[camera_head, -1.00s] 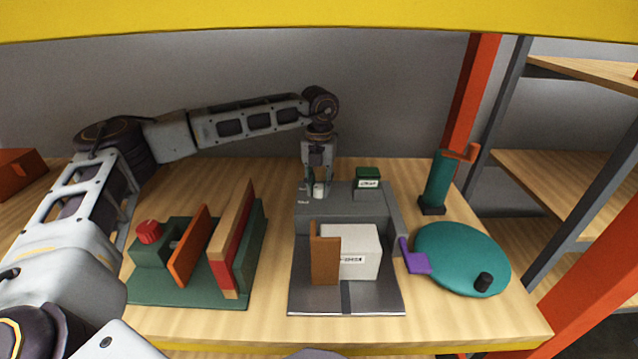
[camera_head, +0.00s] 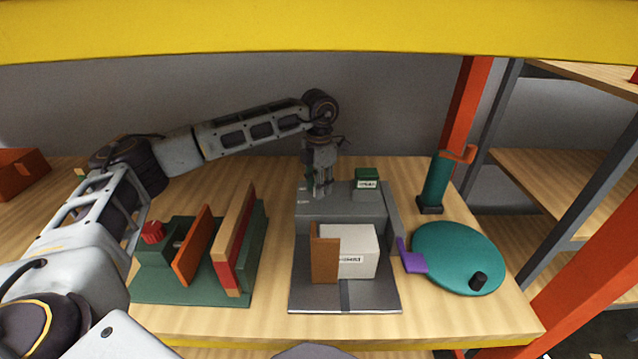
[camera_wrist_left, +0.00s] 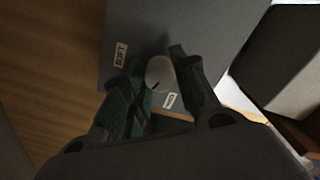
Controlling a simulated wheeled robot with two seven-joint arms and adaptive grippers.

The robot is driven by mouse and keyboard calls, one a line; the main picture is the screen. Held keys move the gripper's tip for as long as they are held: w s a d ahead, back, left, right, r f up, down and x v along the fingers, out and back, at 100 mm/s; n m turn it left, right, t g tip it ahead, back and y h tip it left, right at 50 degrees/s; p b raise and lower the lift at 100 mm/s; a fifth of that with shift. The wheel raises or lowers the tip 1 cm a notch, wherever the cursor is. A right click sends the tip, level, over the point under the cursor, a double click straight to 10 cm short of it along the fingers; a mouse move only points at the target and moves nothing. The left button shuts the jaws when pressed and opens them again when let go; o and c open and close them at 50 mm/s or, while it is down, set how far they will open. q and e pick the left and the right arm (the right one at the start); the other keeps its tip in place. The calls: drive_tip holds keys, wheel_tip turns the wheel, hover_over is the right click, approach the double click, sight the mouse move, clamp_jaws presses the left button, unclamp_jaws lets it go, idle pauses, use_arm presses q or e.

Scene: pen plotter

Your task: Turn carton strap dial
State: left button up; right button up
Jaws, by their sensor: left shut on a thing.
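The grey strapping machine (camera_head: 350,204) stands mid-table, with a white labelled carton (camera_head: 358,250) and a brown block (camera_head: 325,262) on its lower bed. My left gripper (camera_head: 322,190) points down at the left of the machine's raised rear deck. In the left wrist view, the pale round dial (camera_wrist_left: 159,71) with a dark pointer mark sits between the fingers of the left gripper (camera_wrist_left: 165,88), which is shut on it. Two small white labels show beside the dial there. The head view mostly hides the dial behind the fingers. My right gripper is not in view.
A green fixture (camera_head: 185,289) with a red knob and upright boards stands left. A teal turntable (camera_head: 457,259) with a purple tab stands right, near a teal post (camera_head: 436,182). A green box (camera_head: 367,178) stands at the deck's back. An orange shelf upright rises at right.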

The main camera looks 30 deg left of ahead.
use_arm(q)
drive_tip(key=shift+r+m, duration=0.1)
drive_tip(key=shift+m, duration=0.8)
drive_tip(key=o, duration=1)
drive_tip(key=shift+r, duration=5.95)
drive_tip(key=shift+f, duration=0.1)
